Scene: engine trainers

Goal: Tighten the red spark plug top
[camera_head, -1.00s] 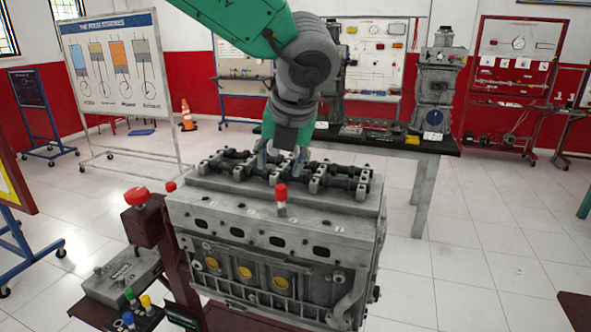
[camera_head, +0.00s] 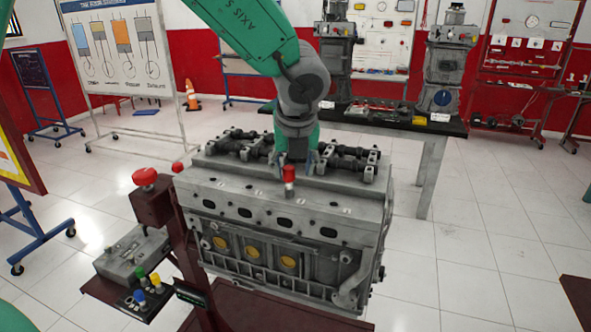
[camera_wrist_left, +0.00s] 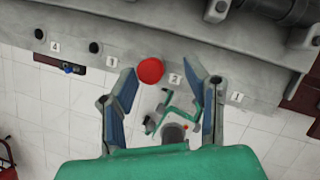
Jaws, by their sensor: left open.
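The red spark plug top (camera_head: 289,173) stands upright on its metal body at the upper front edge of the grey engine block (camera_head: 285,213). My left gripper (camera_head: 293,162) points down at the plug, its fingers open and to either side just behind the red top. In the left wrist view the red top (camera_wrist_left: 150,70) shows between the open fingers (camera_wrist_left: 171,74), nearer the left finger. No clear contact shows. The engine's top face (camera_wrist_left: 140,30) carries number labels there. My right gripper is in neither view.
A post with a red button (camera_head: 145,177) and a control box (camera_head: 133,252) stands left of the engine. A smaller red knob (camera_head: 178,167) is at the engine's left corner. Camshaft parts (camera_head: 352,160) lie behind the plug. A dark-topped table (camera_head: 432,165) stands farther back.

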